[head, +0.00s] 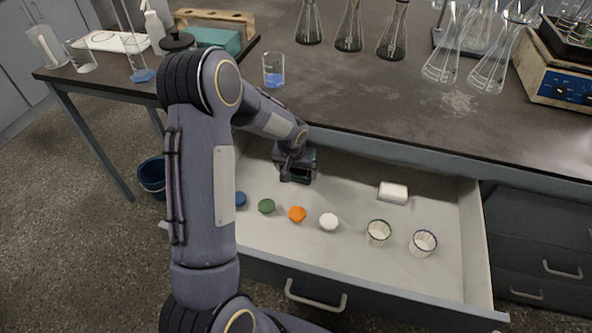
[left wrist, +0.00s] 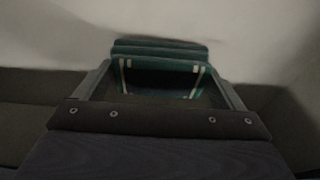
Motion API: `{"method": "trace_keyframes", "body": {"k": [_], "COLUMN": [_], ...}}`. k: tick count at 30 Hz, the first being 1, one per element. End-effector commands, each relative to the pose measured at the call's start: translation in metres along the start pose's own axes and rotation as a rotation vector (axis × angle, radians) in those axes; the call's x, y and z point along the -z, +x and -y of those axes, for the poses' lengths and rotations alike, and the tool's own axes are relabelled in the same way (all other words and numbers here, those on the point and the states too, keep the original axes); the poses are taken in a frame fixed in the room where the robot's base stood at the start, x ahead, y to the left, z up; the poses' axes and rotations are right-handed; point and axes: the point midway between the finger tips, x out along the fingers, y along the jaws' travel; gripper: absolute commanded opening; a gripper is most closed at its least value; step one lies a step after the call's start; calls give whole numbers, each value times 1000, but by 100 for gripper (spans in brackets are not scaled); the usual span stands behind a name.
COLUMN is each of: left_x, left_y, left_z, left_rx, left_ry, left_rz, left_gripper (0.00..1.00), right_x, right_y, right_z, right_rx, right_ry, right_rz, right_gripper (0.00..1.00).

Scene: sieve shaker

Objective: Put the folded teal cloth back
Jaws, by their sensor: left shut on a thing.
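My left gripper (head: 297,177) reaches down into the open drawer, near its back left part. In the head view the cloth is mostly hidden by the gripper, with only a dark greenish bit at the fingertips. I cannot tell whether the cloth touches the drawer floor. My right gripper is not in view.
The open drawer (head: 300,256) holds blue, green (head: 266,206), orange (head: 297,214) and white caps, two cups (head: 378,232) and a white roll (head: 393,193). The bench (head: 400,105) above carries glass flasks, a small beaker (head: 273,72) and a teal item (head: 222,40).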

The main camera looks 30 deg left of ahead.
Motion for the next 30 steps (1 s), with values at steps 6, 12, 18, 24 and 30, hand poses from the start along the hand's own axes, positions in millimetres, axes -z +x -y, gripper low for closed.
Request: {"method": "trace_keyframes", "body": {"k": [6,12,18,24,30], "left_x": [-1,-2,-1,0,1], "left_y": [3,6,6,-3,-41], "left_z": [0,0,0,0,0], "left_rx": [0,0,0,0,0], "left_ry": [0,0,1,1,2], "left_rz": [-2,-2,-2,-4,-7], "left_gripper": [64,93,100,100,100], "right_x": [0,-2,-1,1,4], "right_y": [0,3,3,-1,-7], "right_z": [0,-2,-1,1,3], "right_rx": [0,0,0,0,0], "right_ry": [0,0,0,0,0], "right_rz": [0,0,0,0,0], "right_gripper": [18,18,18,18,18]}}
